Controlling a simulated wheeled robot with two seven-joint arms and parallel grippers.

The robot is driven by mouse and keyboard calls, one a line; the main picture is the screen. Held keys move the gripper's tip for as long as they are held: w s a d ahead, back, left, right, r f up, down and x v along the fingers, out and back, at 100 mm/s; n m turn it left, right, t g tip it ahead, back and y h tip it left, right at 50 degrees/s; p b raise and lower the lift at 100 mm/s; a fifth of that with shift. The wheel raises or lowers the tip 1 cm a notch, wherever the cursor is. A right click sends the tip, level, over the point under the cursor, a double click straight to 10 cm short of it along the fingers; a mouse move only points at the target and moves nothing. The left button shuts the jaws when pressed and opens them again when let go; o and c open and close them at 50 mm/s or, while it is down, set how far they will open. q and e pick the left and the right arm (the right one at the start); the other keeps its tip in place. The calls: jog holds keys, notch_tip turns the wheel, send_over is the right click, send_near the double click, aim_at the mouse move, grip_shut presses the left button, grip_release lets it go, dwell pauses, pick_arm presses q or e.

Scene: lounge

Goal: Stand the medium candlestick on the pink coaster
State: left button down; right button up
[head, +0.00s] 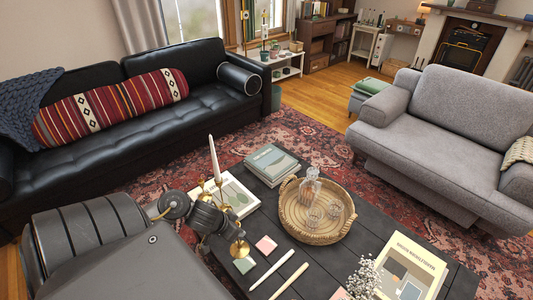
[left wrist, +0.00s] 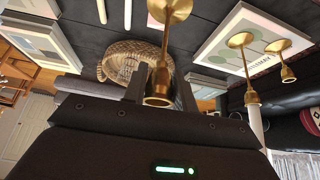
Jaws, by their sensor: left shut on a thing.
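My left gripper (head: 236,232) is shut on the medium candlestick (head: 240,249), a brass stick with a round base. In the left wrist view, the gripper (left wrist: 160,90) has its fingers on either side of the candlestick's stem (left wrist: 161,77), with its empty cup toward the camera. In the head view its base is just left of the pink coaster (head: 266,244), apart from it, and behind a green coaster (head: 244,265). I cannot tell whether the base touches the table. The pink coaster is bare. My right gripper is not in view.
A tall candlestick with a white candle (head: 214,160) and a short one stand on a book (head: 240,195). Two loose candles (head: 278,271) lie near the coasters. A wicker tray (head: 293,229) with glassware stands to the right. White flowers (head: 364,276) stand at front right.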

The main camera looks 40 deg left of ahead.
pick_arm(q)
jog(key=w+d+f+b, duration=0.1)
jog(key=w+f+b, duration=0.6)
jog(key=w+f, duration=0.5)
jog(key=shift+w+f, duration=0.4)
jog(key=shift+w, duration=0.4)
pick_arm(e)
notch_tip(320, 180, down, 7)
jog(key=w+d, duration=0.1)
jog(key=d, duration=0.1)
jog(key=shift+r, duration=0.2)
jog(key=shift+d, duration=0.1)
pick_arm(q)
jog(key=shift+f, duration=0.15)
jog(key=c, duration=1.1)
grip_release()
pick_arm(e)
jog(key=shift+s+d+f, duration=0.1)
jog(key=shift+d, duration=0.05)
